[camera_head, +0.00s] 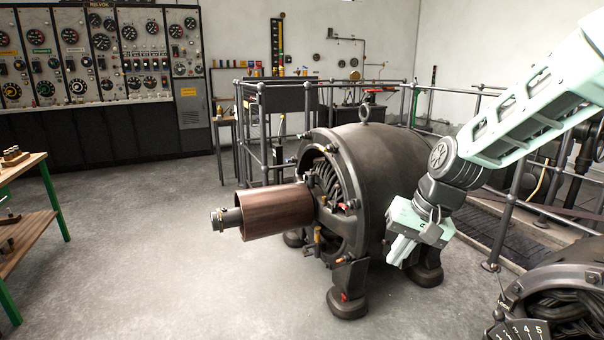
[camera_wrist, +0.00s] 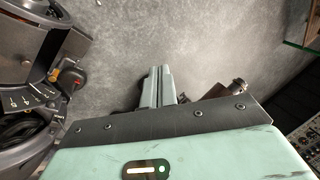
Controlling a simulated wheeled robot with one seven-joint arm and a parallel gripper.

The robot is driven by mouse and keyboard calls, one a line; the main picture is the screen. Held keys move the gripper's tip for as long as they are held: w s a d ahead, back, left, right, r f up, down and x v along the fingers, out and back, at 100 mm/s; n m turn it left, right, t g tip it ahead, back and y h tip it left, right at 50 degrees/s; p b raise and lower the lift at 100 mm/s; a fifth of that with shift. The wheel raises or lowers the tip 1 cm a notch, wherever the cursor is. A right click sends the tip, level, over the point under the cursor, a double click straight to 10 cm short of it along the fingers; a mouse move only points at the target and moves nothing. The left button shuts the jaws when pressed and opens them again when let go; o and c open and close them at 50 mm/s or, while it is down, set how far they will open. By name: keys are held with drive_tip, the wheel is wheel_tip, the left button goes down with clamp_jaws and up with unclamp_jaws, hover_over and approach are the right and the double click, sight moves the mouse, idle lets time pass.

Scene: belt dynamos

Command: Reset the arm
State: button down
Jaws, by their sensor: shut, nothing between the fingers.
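My arm (camera_head: 535,112) reaches in from the upper right in the head view, mint green with dark joints. My gripper (camera_head: 396,258) hangs at its end, fingers pointing down and to the left, in front of the right side of the large dark dynamo (camera_head: 375,165). In the wrist view my gripper (camera_wrist: 158,82) shows its two fingers close together with nothing between them, over grey floor. I cannot tell whether the gripper touches the dynamo's housing.
The dynamo's brown cylinder (camera_head: 272,210) juts left. A second dark machine (camera_head: 555,300) with a numbered dial stands at lower right. Railings (camera_head: 407,105) run behind. A wooden bench (camera_head: 22,245) stands at left, control panels (camera_head: 95,60) at the back. Floor at centre left is clear.

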drive_tip(key=s+a+n+g+h, duration=0.15)
drive_tip(key=s+n, duration=0.35)
drive_tip(key=s, duration=0.9)
drive_tip(key=s+a+n+h, duration=0.25)
drive_tip(key=s+n, duration=0.25)
drive_tip(key=s, duration=1)
wheel_tip(320, 180, up, 16)
drive_tip(key=p, duration=1.5)
drive_tip(key=shift+w+a+m+y, duration=0.3)
drive_tip(key=shift+w+a+y, duration=0.05)
drive_tip(key=shift+y, duration=0.05)
